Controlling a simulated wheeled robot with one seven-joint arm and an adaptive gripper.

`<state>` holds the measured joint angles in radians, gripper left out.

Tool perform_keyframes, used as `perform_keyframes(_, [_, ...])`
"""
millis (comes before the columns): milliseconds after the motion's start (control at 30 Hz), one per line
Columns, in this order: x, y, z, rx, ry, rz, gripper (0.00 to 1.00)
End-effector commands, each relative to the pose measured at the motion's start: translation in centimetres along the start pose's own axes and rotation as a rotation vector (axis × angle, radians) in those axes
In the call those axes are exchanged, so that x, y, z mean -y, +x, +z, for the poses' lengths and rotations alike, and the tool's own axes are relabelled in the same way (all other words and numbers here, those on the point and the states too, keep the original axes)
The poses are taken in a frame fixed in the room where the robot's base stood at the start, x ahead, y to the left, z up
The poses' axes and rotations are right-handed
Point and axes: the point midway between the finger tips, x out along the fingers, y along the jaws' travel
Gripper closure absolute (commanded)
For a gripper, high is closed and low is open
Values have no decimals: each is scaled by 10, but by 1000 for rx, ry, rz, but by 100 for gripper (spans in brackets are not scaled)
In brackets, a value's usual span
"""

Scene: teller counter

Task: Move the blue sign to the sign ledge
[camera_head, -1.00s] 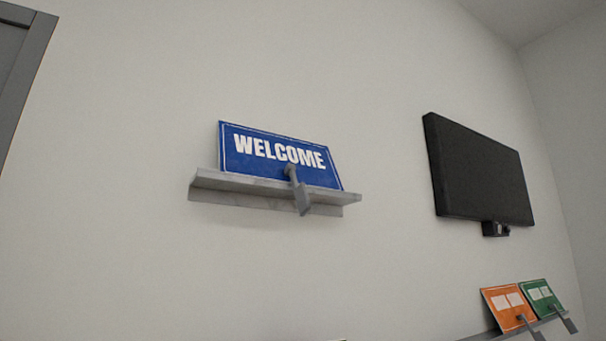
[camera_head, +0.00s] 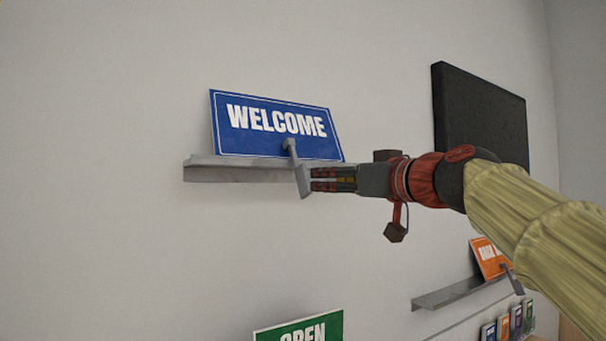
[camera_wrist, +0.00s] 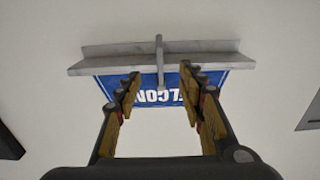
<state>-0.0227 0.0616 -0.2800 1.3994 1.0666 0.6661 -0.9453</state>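The blue WELCOME sign (camera_head: 275,143) leans against the wall on a grey ledge (camera_head: 235,172). A grey handle (camera_head: 297,170) sticks out from the sign's front. In the wrist view, the blue sign (camera_wrist: 110,86) appears upside down, with the ledge (camera_wrist: 110,62) above it. My gripper (camera_head: 314,180) is just right of the handle's lower end in the head view. In the wrist view, my gripper (camera_wrist: 160,84) is open, its fingertips on either side of the handle's line. I cannot tell whether they touch it.
A second grey ledge (camera_head: 450,294) sits lower right with an orange sign (camera_head: 489,260). A green OPEN sign (camera_head: 303,332) shows at the bottom edge. A dark screen (camera_head: 482,110) is on the wall behind my arm. Several small coloured packets (camera_head: 510,325) stand lower right.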

Motion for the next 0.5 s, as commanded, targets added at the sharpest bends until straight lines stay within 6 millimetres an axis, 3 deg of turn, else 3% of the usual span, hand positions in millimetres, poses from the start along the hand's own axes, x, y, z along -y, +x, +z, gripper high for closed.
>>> perform_keyframes(500, [0,46,-1,3,1,-1,61])
